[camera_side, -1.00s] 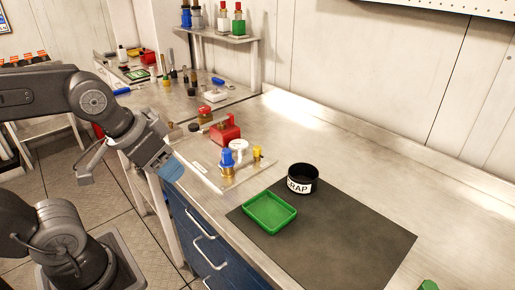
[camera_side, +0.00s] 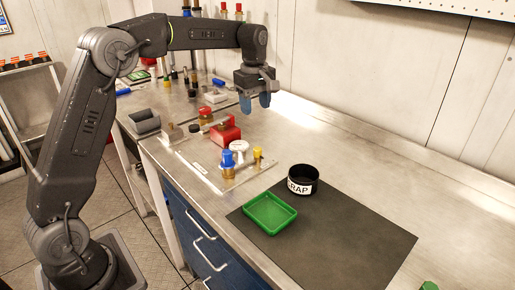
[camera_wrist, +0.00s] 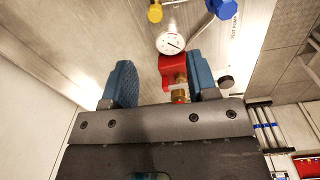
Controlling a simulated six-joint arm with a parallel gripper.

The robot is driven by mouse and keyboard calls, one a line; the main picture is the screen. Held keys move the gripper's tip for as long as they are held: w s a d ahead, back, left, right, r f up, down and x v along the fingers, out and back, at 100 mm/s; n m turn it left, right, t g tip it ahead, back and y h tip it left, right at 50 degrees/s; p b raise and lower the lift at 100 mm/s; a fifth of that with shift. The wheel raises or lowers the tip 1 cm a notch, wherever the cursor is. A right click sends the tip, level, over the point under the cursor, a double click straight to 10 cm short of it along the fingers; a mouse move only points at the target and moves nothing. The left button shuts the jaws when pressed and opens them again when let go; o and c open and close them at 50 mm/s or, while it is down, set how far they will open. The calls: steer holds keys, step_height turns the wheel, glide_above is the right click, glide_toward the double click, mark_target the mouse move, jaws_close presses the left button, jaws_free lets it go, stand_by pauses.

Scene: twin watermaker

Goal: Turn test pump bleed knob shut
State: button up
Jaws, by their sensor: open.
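The test pump's red body (camera_side: 226,131) sits on a pale plate on the bench, with a white gauge (camera_side: 239,146), a blue-capped brass fitting (camera_side: 227,160) and a yellow knob (camera_side: 257,154) in front. A black round knob (camera_side: 194,127) lies to its left, and it also shows in the wrist view (camera_wrist: 226,81). I cannot tell which knob is the bleed knob. My gripper (camera_side: 255,103) points down, open and empty, above the bench behind and right of the pump. In the wrist view, the red body (camera_wrist: 172,68) shows between the blue fingers (camera_wrist: 161,65).
A green tray (camera_side: 270,228) and a black pot (camera_side: 303,172) labelled "RAP" stand on a dark mat (camera_side: 340,235) at the right. A grey bin (camera_side: 143,122) stands at the left bench edge. A shelf and wall lie behind.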

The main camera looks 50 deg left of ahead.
mark_target(257, 148)
steer(key=shift+n, duration=0.7)
steer(key=f, duration=0.5)
steer(key=w+f, duration=0.1)
steer(key=f, duration=0.4)
steer(key=a+f, duration=0.1)
steer(key=f, duration=0.4)
steer(key=shift+w+f, duration=0.4)
steer(key=c, duration=0.9)
